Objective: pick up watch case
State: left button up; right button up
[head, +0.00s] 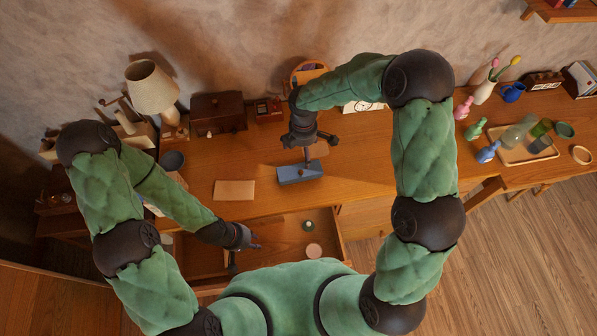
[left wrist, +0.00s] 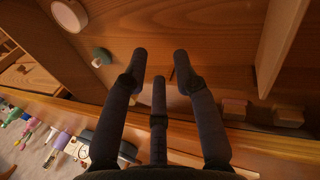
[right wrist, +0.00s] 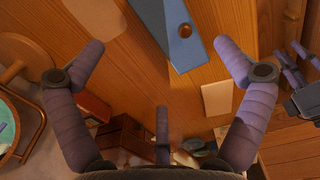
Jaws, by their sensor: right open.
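A slim blue case (head: 300,173), the thing most like a watch case, lies flat on the wooden desk. It also shows in the right wrist view (right wrist: 170,35), with a small round mark near its end. My right gripper (head: 308,150) is open above the blue case, fingers pointing down. In the right wrist view its fingertips (right wrist: 160,55) are spread wide, with nothing held between them. My left gripper (head: 245,248) hangs over the open drawer. Its fingers (left wrist: 160,60) are apart and empty in the left wrist view.
A tan card (head: 234,190) lies left of the blue case. The open drawer (head: 275,238) holds a small green item (head: 308,226) and a pale disc (head: 314,251). A lamp (head: 153,88) and brown box (head: 218,113) stand behind. A tray (head: 530,153) with vessels is at right.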

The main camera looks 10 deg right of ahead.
send_over(299, 167)
jog(key=d, duration=0.1)
notch_tip(299, 167, down, 6)
jog(key=shift+w+r+b, duration=0.1)
jog(key=shift+r+b, duration=0.1)
jog(key=shift+b, duration=0.25)
jog(key=shift+a+f+b, duration=0.2)
jog(key=shift+f, duration=0.65)
jog(key=shift+a+f+b, duration=0.15)
jog(key=shift+f+b, duration=0.1)
jog(key=shift+f, duration=0.65)
jog(key=shift+a+f+b, duration=0.2)
jog(key=shift+f, duration=0.65)
jog(key=c, duration=1.3)
